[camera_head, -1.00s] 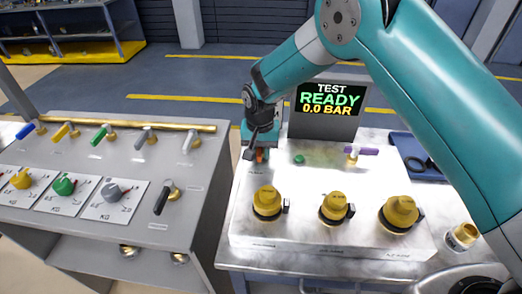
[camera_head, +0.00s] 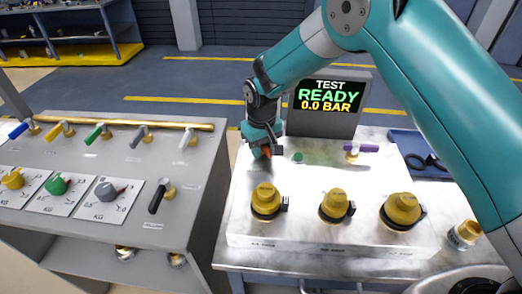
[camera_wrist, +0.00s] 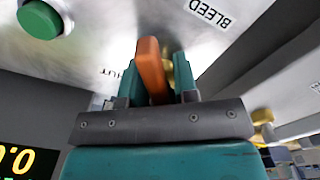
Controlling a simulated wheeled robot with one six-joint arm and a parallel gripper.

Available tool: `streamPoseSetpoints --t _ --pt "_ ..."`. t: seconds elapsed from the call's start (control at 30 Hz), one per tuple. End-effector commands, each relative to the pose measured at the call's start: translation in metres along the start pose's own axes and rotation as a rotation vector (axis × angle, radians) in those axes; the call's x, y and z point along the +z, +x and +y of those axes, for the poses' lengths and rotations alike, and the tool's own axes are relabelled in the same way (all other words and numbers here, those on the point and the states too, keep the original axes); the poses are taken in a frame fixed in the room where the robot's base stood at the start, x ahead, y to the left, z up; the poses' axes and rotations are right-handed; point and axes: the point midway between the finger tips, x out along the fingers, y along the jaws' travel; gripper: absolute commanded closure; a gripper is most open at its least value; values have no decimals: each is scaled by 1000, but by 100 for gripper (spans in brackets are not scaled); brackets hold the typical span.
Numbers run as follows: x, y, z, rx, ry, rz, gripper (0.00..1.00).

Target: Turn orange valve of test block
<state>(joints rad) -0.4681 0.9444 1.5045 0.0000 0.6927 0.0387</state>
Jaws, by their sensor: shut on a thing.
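The orange valve handle (camera_wrist: 150,66) stands between my gripper's two fingers in the wrist view, with a bit of brass behind it. My gripper (camera_wrist: 156,84) is shut on this handle. In the head view my gripper (camera_head: 262,150) is at the back left of the white test block (camera_head: 310,180), and only a little of the orange handle (camera_head: 267,152) shows past it. The display (camera_head: 330,95) behind the block reads TEST READY 0.0 BAR.
A green button (camera_head: 297,157) and a purple-handled valve (camera_head: 362,148) sit right of my gripper on the block. Several brass caps (camera_head: 335,205) line its front. A grey bench (camera_head: 120,160) with coloured valves stands to the left. A blue tray (camera_head: 425,155) lies to the right.

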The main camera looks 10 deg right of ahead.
Motion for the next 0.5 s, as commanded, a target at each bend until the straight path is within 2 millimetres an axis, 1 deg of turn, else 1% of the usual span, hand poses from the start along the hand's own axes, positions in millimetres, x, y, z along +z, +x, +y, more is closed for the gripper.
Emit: streamPoseSetpoints --t 0.5 --pt "-2 0 8 0 -490 0 96"
